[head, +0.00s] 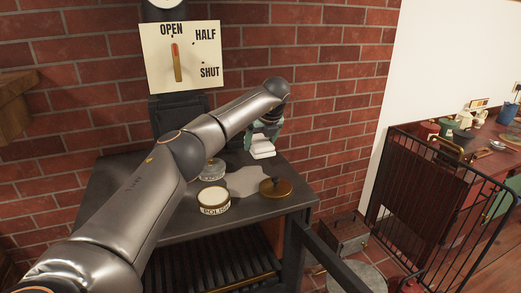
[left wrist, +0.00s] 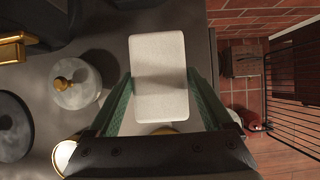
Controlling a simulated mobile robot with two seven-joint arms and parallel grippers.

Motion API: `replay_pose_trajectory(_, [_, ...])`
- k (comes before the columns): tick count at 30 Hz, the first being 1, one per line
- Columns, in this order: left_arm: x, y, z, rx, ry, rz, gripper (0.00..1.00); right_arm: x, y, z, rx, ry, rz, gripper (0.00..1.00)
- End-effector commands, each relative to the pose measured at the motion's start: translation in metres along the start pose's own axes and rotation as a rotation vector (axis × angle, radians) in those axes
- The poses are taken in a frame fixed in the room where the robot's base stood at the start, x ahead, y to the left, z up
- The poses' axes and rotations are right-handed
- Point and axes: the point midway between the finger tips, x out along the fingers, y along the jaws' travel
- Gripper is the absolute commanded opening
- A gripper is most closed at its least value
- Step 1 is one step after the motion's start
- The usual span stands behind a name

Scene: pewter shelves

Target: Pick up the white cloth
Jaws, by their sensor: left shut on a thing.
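The white cloth (head: 262,149) is a small pale block-like pad near the back right of the dark table. In the left wrist view the white cloth (left wrist: 160,70) is a rounded rectangle between two green fingers. My left gripper (head: 264,136) is shut on it, with a finger against each long side. I cannot tell whether the cloth touches the tabletop. My right gripper is not in view.
A brick wall (head: 330,75) stands behind. A black railing (head: 445,185) is at right.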

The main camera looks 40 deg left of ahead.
Motion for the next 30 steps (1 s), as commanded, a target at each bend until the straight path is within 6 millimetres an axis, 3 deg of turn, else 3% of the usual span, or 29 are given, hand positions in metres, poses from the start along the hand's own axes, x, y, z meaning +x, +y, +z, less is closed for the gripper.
replay_pose_trajectory(9, [-0.052, 0.013, -0.010, 0.001, -0.003, -0.003, 0.30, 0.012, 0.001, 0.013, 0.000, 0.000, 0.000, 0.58])
replay_pose_trajectory(21, [-0.099, 0.034, -0.042, 0.000, -0.002, -0.003, 0.30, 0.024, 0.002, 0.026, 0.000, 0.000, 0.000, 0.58])
replay_pose_trajectory(30, [-0.122, 0.043, -0.057, -0.001, 0.000, -0.001, 0.30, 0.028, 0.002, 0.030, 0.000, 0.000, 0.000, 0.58])
